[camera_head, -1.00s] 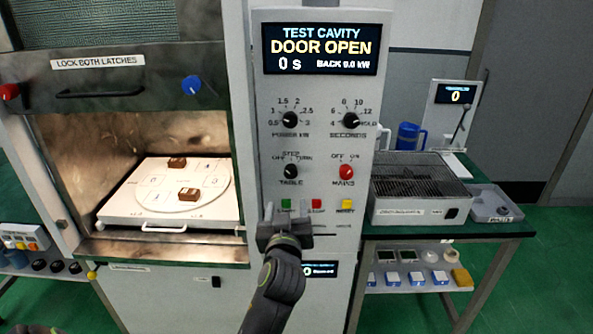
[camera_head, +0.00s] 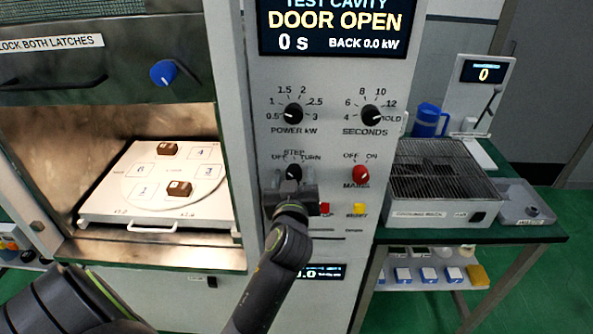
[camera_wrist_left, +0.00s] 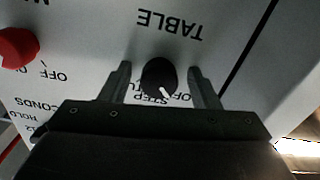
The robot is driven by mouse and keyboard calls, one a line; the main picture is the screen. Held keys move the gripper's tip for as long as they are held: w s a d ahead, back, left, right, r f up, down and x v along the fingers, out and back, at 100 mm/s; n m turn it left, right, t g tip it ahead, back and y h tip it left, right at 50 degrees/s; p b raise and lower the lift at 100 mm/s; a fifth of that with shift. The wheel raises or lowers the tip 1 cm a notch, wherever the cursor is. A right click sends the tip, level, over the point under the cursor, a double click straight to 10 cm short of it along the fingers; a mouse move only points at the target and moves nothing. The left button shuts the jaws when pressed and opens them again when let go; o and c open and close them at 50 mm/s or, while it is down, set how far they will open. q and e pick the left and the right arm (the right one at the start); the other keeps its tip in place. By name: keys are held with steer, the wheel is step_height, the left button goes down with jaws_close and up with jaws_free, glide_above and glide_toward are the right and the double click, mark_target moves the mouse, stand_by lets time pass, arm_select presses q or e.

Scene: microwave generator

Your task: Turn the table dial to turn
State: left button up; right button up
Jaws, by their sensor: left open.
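The table dial (camera_head: 292,172) is a black knob on the front panel, under the power knob. It also shows in the left wrist view (camera_wrist_left: 159,77), upside down, with its white pointer on the side between OFF and STEP. My left gripper (camera_head: 290,190) is just below and in front of the dial in the head view and hides its lower part. In the left wrist view my left gripper (camera_wrist_left: 160,72) is open, with one finger on either side of the dial and a visible gap on each side. My right gripper is not in view.
The power knob (camera_head: 292,114), seconds knob (camera_head: 371,115) and red mains knob (camera_head: 361,174) are close by. Red (camera_head: 324,209) and yellow (camera_head: 360,210) buttons sit below. The display (camera_head: 334,24) reads DOOR OPEN. The open cavity at left holds a white tray (camera_head: 103,203) with brown blocks.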

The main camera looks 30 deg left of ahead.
arm_select(q)
steer(key=shift+s+d+r, duration=0.2)
steer(key=shift+s, duration=0.1)
steer(key=shift+c, duration=1.5)
steer(key=c, duration=0.7)
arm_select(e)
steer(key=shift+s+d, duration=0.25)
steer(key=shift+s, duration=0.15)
